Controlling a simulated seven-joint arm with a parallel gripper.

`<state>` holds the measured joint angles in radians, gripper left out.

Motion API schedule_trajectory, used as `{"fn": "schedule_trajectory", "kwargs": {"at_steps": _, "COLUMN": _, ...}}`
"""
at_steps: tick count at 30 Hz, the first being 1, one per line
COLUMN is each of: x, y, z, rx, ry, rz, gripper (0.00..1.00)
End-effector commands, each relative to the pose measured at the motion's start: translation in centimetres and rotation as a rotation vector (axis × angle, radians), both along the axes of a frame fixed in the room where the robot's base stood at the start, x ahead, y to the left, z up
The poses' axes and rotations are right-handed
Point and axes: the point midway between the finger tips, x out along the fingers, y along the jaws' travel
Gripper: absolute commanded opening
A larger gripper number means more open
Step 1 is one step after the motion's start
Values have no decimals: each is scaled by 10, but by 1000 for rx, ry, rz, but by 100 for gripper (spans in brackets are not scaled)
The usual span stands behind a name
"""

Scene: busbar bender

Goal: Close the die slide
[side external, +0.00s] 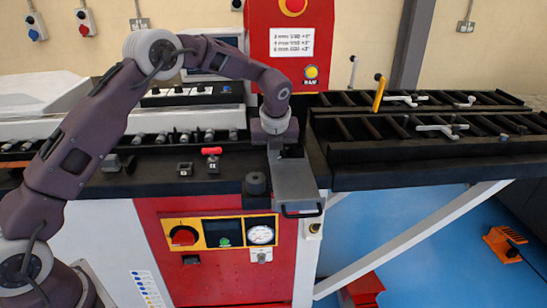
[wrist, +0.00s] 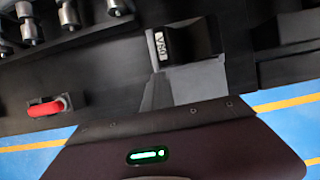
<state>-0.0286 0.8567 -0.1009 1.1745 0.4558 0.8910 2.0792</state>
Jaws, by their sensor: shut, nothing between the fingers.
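The die slide (side external: 295,184) is a grey metal plate with a black bar handle (side external: 302,211) at its front end. In the side view it sticks out toward the camera past the bench's front edge. In the wrist view, part of a grey surface that looks like the slide (wrist: 198,82) shows beside a dark block marked V50 (wrist: 162,45). My gripper (side external: 283,150) points down over the slide's rear part, behind the handle. It is shut and empty. Its fingertips are small and dark, and I cannot tell whether they touch the slide or block.
The red press housing (side external: 292,45) rises behind. A roller table (side external: 420,150) extends right. The space before the slide's handle is clear.

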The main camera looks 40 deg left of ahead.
Motion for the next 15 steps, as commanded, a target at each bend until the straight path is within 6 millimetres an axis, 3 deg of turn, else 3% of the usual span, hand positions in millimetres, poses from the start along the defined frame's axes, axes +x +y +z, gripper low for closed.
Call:
{"fn": "schedule_trajectory", "kwargs": {"at_steps": 4, "x": -9, "y": -7, "z": -3, "rx": -1, "ry": 11, "rz": 1, "gripper": 0}}
{"fn": "schedule_trajectory", "kwargs": {"at_steps": 8, "x": -32, "y": -30, "z": -1, "rx": 1, "ry": 6, "rz": -4, "gripper": 0}}
{"fn": "schedule_trajectory", "kwargs": {"at_steps": 15, "x": -47, "y": -47, "z": 65, "rx": -1, "ry": -2, "rz": -1, "gripper": 0}}
